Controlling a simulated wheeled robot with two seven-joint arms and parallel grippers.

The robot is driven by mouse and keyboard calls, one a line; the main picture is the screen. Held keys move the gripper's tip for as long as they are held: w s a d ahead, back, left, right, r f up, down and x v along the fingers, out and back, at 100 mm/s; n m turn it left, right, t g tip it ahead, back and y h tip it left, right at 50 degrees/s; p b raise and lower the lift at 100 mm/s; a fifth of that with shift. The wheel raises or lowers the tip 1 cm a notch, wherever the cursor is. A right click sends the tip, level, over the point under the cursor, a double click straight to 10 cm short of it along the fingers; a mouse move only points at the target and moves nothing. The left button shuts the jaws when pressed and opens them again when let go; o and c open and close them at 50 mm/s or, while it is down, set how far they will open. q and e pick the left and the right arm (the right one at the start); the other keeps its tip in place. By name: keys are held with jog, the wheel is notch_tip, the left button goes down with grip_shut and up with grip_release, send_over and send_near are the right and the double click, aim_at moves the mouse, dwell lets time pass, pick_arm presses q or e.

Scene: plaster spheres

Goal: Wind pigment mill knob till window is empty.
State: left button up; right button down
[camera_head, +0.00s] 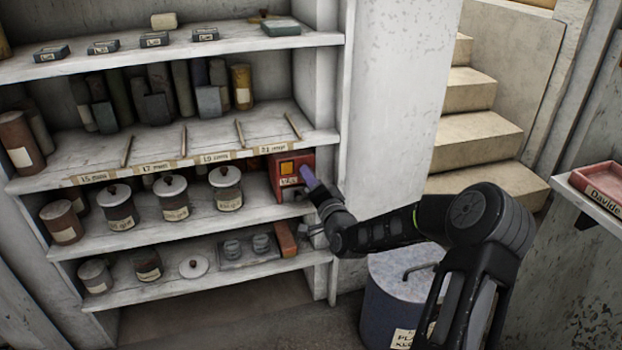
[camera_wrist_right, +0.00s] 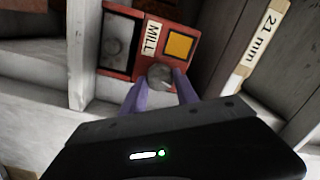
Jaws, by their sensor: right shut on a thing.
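The red pigment mill (camera_head: 280,189) stands at the right end of the middle shelf. In the right wrist view the mill (camera_wrist_right: 137,72) carries a white MILL label, a yellow-orange square window (camera_wrist_right: 179,44) and a dark-framed opening (camera_wrist_right: 119,46) with something grey inside. The window shows yellow-orange and does not look empty. The round grey knob (camera_wrist_right: 160,74) sits below the label. My right gripper (camera_head: 305,173) has its purple fingers on either side of the knob, shut on it. The fingers partly hide the knob's sides. My left gripper is not in view.
Lidded jars (camera_head: 174,196) stand left of the mill on the same shelf. The shelf above has thin rods and a label strip (camera_head: 160,167) on its edge. A blue-grey bin (camera_head: 385,300) stands below my right arm. A red tray (camera_head: 600,182) is at far right.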

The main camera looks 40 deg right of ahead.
jog(key=m+p, duration=0.1)
jog(key=m, duration=0.6)
jog(key=m+h+p, duration=0.1)
jog(key=m, duration=0.7)
jog(key=m+p, duration=0.1)
jog(key=m, duration=0.6)
jog(key=shift+a+f+m+h+p, duration=0.15)
jog(key=shift+f+m+h+p, duration=0.15)
jog(key=c, duration=0.9)
grip_release()
jog(key=shift+c, duration=0.2)
